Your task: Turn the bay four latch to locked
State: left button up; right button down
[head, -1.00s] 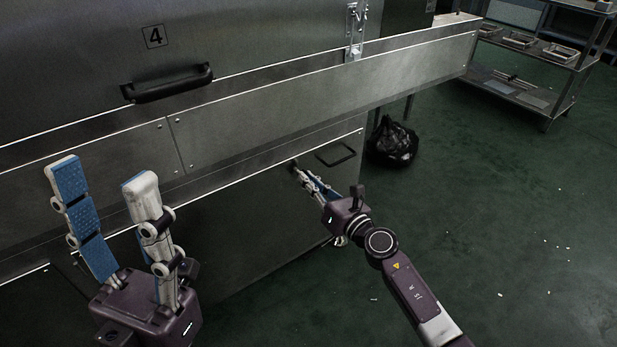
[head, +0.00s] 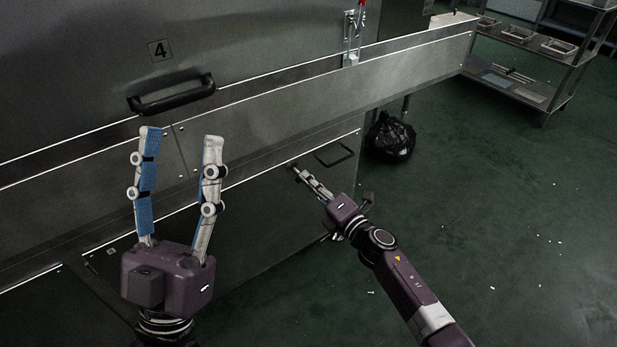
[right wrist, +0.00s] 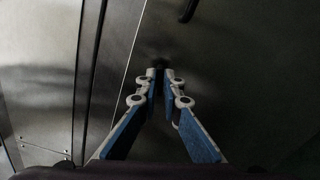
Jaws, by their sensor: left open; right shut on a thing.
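A number 4 plate (head: 160,50) marks the steel panel above a black bar handle (head: 172,95). My right gripper (head: 297,170) is shut on a small dark knob at the lower front panel (head: 262,207). In the right wrist view, the fingers (right wrist: 158,72) meet around the dark knob and mostly hide it, so its turned position cannot be told. I cannot tell for sure that this knob is the bay four latch. My left gripper (head: 182,135) is open and empty, fingers up, in front of the machine, left of the right gripper.
A metal clamp (head: 352,38) with a red handle stands at the ledge top. A thin black handle (head: 335,153) is right of the gripped knob. A black bag (head: 390,137) lies on the green floor beyond. A shelf rack (head: 530,60) stands far right; floor there is mostly clear.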

pick_arm(q)
jog(key=w+f+g+y+p, duration=0.1)
jog(key=w+f+g, duration=0.3)
jog(key=w+f, duration=0.1)
jog(key=shift+w+d+f+y, duration=0.3)
jog(key=shift+w+d+f, duration=0.1)
jog(key=shift+f, duration=0.4)
pick_arm(e)
jog(key=shift+f+m, duration=0.1)
jog(key=shift+m, duration=1.8)
jog(key=c, duration=2.1)
grip_release()
jog(key=v, duration=1.2)
